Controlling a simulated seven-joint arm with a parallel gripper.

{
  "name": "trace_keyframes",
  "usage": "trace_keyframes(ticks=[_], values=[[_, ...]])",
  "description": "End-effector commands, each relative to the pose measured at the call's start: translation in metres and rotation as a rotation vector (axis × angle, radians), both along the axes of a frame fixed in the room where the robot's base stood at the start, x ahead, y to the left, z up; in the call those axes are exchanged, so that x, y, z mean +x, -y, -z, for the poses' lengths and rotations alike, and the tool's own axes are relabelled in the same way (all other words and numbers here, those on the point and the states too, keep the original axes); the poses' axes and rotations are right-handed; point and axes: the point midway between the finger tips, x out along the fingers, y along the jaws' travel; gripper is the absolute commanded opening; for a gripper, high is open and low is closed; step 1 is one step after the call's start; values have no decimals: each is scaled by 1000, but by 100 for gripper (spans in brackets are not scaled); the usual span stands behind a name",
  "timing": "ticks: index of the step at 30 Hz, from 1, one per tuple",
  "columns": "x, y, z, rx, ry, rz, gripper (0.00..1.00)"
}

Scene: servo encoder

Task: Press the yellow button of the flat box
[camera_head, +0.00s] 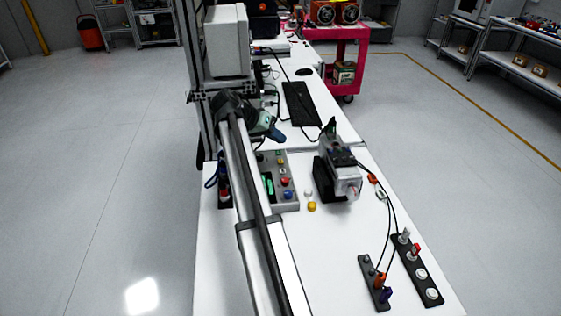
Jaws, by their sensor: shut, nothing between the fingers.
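The flat box (291,205) is a grey panel lying on the white table, partly hidden by my arm. It carries several coloured buttons, with a red one and a blue one nearer its front. A small yellowish button (281,162) shows toward its far end, though it is too small to make out clearly. My gripper (281,138) is beyond the box's far end, above the table and apart from the buttons. Its fingers are shut and look empty.
A grey and black machine (341,168) stands right of the box. A loose yellow piece (311,206) and a white piece (308,193) lie between them. Two black strips with connectors (417,270) and cables are at the front right. A keyboard (299,103) lies behind.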

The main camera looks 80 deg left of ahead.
Motion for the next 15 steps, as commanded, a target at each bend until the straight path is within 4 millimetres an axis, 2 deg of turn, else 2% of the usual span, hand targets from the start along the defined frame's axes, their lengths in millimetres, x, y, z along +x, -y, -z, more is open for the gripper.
trace_keyframes(ticks=[9, 15], values=[[0, 0, 39, -2, 0, 0, 0], [0, 0, 52, 0, 0, 0, 0]])
